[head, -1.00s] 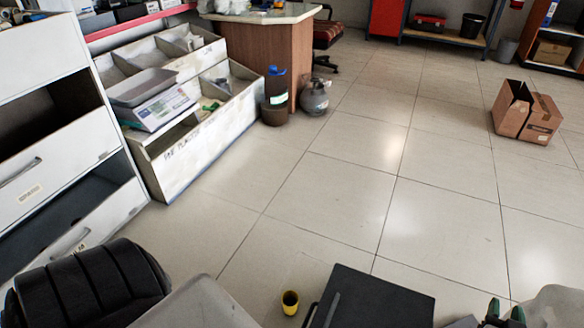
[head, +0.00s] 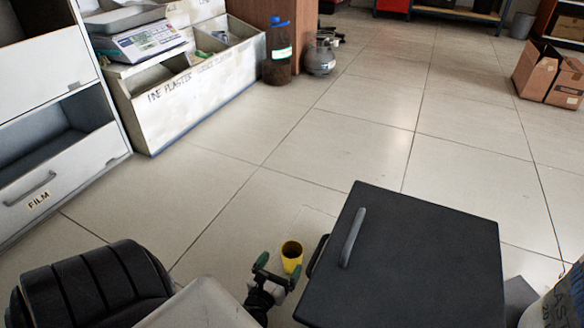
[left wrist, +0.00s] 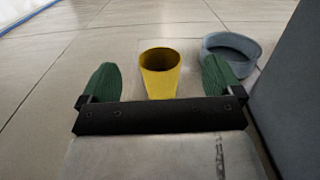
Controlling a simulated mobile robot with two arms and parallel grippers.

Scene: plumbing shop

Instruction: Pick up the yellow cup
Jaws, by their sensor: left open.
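The yellow cup (head: 291,256) stands upright on the tiled floor, just left of a black-topped unit in the head view. Its open top shows a dark inside. My left gripper (head: 277,268) is low by the floor, on the near side of the cup, with its green fingers apart. In the left wrist view, the cup (left wrist: 160,80) appears centred between the two spread fingers, a little beyond them. Nothing is held, and I see no clear contact with the cup. My right gripper is not in the head view.
The black-topped unit (head: 420,255) with a grey handle stands close right of the cup. A grey bowl-like thing (left wrist: 236,66) lies right of the cup in the wrist view. White drawers (head: 60,170) stand left, a cardboard box (head: 545,75) far right. The middle floor is clear.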

